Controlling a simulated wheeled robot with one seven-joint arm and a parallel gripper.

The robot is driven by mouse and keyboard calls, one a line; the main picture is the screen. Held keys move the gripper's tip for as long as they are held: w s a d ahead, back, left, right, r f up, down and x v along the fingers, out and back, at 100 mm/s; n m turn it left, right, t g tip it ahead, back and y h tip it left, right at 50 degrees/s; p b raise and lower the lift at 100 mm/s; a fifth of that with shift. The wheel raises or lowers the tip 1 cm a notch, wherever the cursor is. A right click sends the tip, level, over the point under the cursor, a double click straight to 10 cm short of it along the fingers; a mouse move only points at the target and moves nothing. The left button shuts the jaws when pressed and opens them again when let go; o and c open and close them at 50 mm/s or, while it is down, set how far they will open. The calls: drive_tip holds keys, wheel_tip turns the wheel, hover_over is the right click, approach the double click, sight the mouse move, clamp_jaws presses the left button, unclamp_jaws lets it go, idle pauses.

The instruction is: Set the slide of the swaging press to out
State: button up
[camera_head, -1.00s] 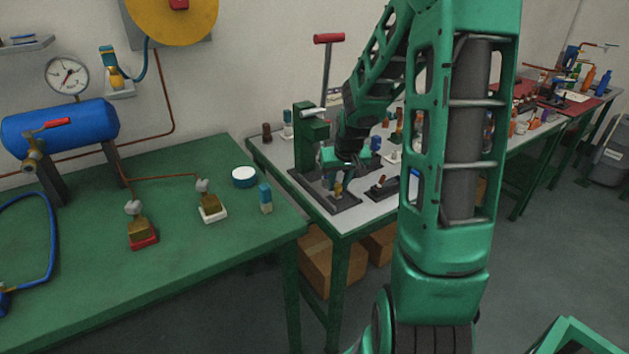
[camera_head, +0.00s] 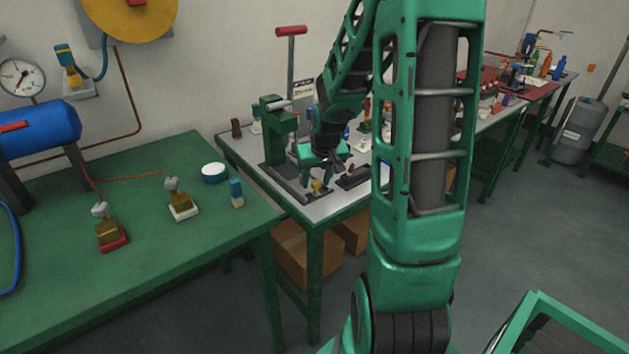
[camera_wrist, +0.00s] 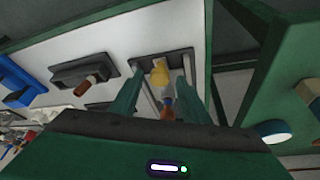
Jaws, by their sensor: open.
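The swaging press (camera_head: 277,128) is a green column with a red-topped lever, standing on a dark base at the near table's back. A small yellow, brass-like knob (camera_head: 318,187) sits at the base's front end, apparently on the slide. It also shows in the wrist view (camera_wrist: 160,72), on a dark plate between pale rails. My gripper (camera_head: 319,181) points down over this end. In the wrist view, its open green fingers (camera_wrist: 157,88) stand either side of the knob's line, with gaps visible. I cannot tell whether either finger touches it. A small red and blue piece shows between the fingers, partly hidden.
A dark fixture with a brown knob (camera_wrist: 80,84) lies beside the press base. The green table (camera_head: 140,255) at left holds a white-topped round tin (camera_head: 214,173) and a blue-capped block (camera_head: 236,193). Cardboard boxes (camera_head: 303,255) stand under the press table.

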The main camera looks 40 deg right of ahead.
drive_tip(key=v, duration=1)
drive_tip(key=shift+r, duration=0.25)
drive_tip(key=shift+s+a, duration=0.1)
drive_tip(key=shift+s, duration=0.05)
drive_tip(key=s+a+g+y, duration=0.1)
drive_tip(key=s+a, duration=0.3)
drive_tip(key=s, duration=0.7)
drive_tip(key=s+a+m+g+y, duration=0.1)
drive_tip(key=s+a+g, duration=0.2)
drive_tip(key=s, duration=0.9)
drive_tip(key=shift+s+a+r, duration=0.25)
drive_tip(key=shift+s+a, duration=0.05)
drive_tip(key=shift+a, duration=0.75)
drive_tip(key=shift+w+f, duration=0.25)
drive_tip(key=shift+w, duration=0.35)
